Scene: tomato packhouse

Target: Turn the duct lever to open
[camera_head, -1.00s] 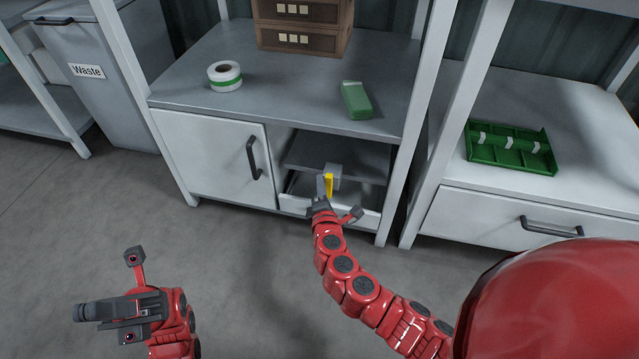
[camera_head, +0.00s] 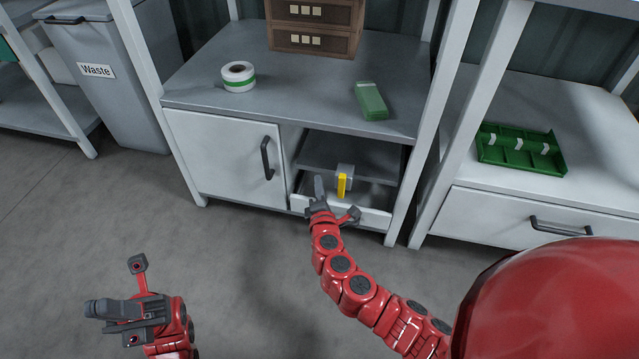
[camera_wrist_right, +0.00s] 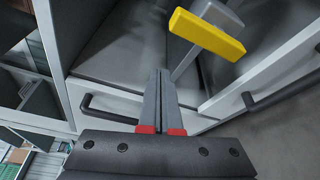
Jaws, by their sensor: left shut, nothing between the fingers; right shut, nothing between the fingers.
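The duct lever (camera_head: 342,185) is a yellow bar on a grey mount (camera_head: 346,170) inside the open compartment at the lower right of the shelf unit. In the right wrist view the yellow lever (camera_wrist_right: 207,33) lies up and right of my fingertips, with a grey stem behind it. My right gripper (camera_head: 319,183) is shut and empty at the compartment's front, just left of the lever and apart from it. Its closed fingers (camera_wrist_right: 159,80) show in the wrist view. My left gripper (camera_head: 97,309) is shut and empty, low over the floor at the left, far from the lever.
A low front lip (camera_head: 368,214) and a white cabinet door with a dark handle (camera_head: 267,158) border the compartment. A tape roll (camera_head: 239,77), a green box (camera_head: 371,101) and brown crates (camera_head: 312,40) stand on the top. A green tray (camera_head: 521,149) sits at right.

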